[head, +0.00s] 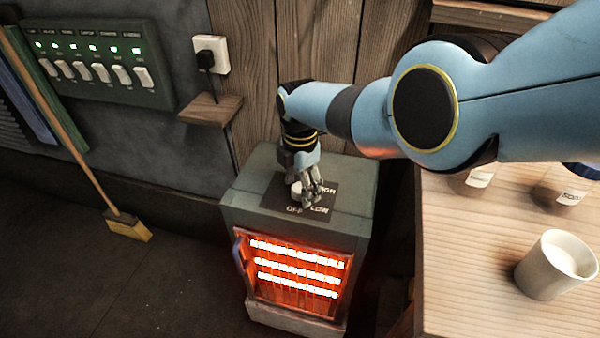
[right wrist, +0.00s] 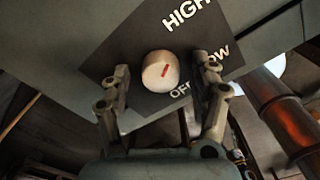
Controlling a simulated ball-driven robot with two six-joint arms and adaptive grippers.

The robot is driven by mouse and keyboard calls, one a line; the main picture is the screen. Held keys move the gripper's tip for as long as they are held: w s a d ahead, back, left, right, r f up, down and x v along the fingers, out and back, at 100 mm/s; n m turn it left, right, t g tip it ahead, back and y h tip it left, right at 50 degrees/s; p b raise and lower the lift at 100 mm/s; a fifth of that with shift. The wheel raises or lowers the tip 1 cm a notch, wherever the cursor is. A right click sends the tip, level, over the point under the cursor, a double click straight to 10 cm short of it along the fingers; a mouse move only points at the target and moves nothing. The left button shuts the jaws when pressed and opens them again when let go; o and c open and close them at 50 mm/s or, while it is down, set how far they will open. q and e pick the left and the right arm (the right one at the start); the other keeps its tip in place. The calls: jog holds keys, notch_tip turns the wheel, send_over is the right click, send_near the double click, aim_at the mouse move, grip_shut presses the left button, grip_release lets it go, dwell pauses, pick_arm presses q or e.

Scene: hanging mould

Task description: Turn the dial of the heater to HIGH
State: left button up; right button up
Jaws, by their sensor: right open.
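The heater (head: 298,230) is a grey-green box on the floor with glowing orange bars in its front. A dark label plate on its top carries the words HIGH, LOW and OFF. The pale round dial (head: 296,188) sits on this plate, partly hidden by my right gripper (head: 312,197). In the right wrist view the dial (right wrist: 158,74) shows a short red mark; I cannot tell for sure which word it points at. My right gripper is open, pointing down over the plate, with the dial showing between its fingers and no clear contact. My left gripper is not in view.
A wooden table (head: 470,270) with a white cup (head: 552,265) and jars stands right of the heater. A switch panel (head: 95,62) with green lights, a plugged socket (head: 211,55) and a small wooden shelf (head: 210,108) are on the wall. A broom (head: 128,225) leans at left.

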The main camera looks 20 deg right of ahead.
aim_at(300, 187)
notch_tip(300, 187, up, 12)
dwell(0.6)
jog(key=shift+f, duration=0.1)
